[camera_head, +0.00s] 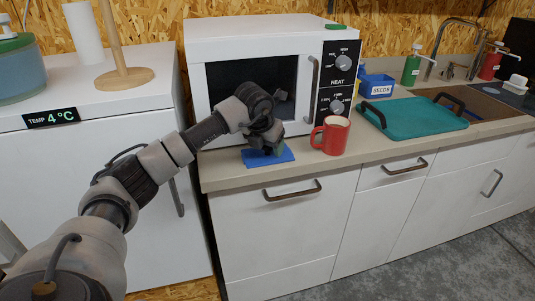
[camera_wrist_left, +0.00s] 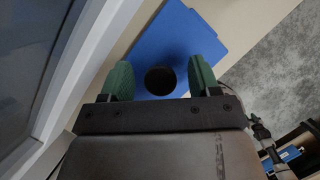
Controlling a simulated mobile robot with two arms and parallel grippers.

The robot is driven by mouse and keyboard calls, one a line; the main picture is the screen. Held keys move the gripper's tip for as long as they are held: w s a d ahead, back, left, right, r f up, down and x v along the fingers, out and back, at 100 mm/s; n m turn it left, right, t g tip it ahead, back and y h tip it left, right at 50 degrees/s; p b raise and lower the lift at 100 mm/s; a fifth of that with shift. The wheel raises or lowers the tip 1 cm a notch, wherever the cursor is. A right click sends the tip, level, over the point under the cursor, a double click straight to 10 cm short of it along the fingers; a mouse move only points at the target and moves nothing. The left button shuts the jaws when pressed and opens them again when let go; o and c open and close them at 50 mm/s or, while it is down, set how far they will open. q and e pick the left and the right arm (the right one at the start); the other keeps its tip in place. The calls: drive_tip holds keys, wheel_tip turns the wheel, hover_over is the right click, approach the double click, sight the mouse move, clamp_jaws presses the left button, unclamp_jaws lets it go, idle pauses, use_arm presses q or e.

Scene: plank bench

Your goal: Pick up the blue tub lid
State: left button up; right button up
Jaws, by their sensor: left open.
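The blue tub lid (camera_head: 259,161) lies flat on the counter just in front of the microwave. In the left wrist view the lid (camera_wrist_left: 183,32) shows as a flat blue panel with a dark round knob-like spot (camera_wrist_left: 160,79). My left gripper (camera_head: 268,148) is over the lid, pointing down, and hides part of it. In the left wrist view its green fingers (camera_wrist_left: 161,75) are open, one on each side of the dark round spot. I cannot tell whether they touch it. My right gripper is not in view.
The white microwave (camera_head: 255,32) stands right behind the lid. A red mug (camera_head: 331,137) is close to the right. A teal tray (camera_head: 418,120) and a blue seeds box (camera_head: 377,87) are further right. The counter's front edge runs just before the lid.

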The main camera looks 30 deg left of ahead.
use_arm(q)
drive_tip(key=c, duration=1)
drive_tip(key=shift+r, duration=0.1)
